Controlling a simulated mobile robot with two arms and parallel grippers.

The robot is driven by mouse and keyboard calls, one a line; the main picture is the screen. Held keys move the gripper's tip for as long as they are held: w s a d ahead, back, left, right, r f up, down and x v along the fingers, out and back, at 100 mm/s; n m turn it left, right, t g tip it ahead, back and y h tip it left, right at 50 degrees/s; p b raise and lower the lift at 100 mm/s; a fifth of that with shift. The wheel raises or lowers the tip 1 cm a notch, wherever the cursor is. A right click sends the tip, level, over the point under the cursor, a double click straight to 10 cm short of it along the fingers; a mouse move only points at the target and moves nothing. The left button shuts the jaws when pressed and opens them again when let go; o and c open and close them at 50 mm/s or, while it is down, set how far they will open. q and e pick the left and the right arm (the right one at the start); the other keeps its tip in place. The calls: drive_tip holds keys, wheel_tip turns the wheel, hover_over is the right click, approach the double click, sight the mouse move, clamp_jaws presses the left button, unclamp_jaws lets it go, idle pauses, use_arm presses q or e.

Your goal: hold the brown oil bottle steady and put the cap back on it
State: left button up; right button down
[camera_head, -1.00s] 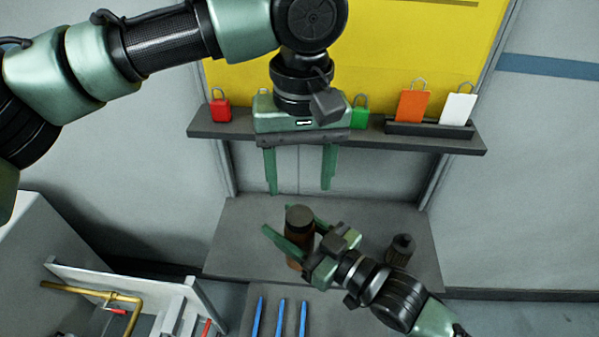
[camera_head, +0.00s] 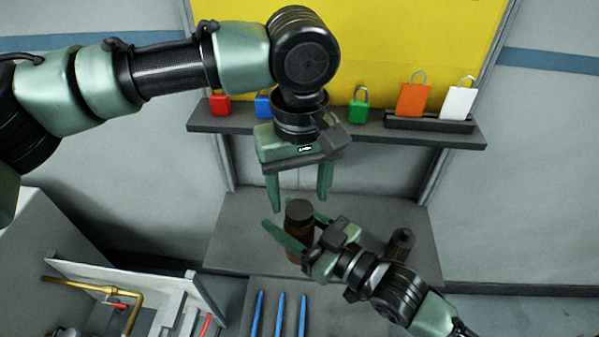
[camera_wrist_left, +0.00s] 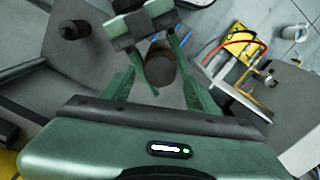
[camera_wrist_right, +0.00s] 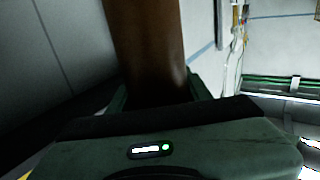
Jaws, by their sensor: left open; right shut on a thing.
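The brown oil bottle (camera_head: 298,240) stands upright on the grey bench. A dark round cap (camera_head: 299,211) sits at its top; whether it is screwed down I cannot tell. My right gripper (camera_head: 294,226) is shut on the bottle from the right side, its fingers around the body just below the cap. The brown body fills the upper middle of the right wrist view (camera_wrist_right: 148,50). My left gripper (camera_head: 299,204) points down over the bottle, open, with one finger on each side of the cap. The left wrist view shows the cap (camera_wrist_left: 160,66) between the open fingers.
A dark bottle-like item (camera_head: 400,245) stands right of my right gripper. Several padlocks and tags line the shelf (camera_head: 300,128) behind. Blue sticks (camera_head: 280,315) lie in front. An open box with brass pipe (camera_head: 90,287) is at lower left.

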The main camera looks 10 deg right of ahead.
sight(299, 209)
use_arm(q)
drive_tip(key=shift+f, duration=1.55)
clamp_jaws()
drive_tip(key=m, duration=2.7)
drive_tip(key=shift+m, duration=0.3)
drive_tip(key=shift+o, duration=0.9)
unclamp_jaws()
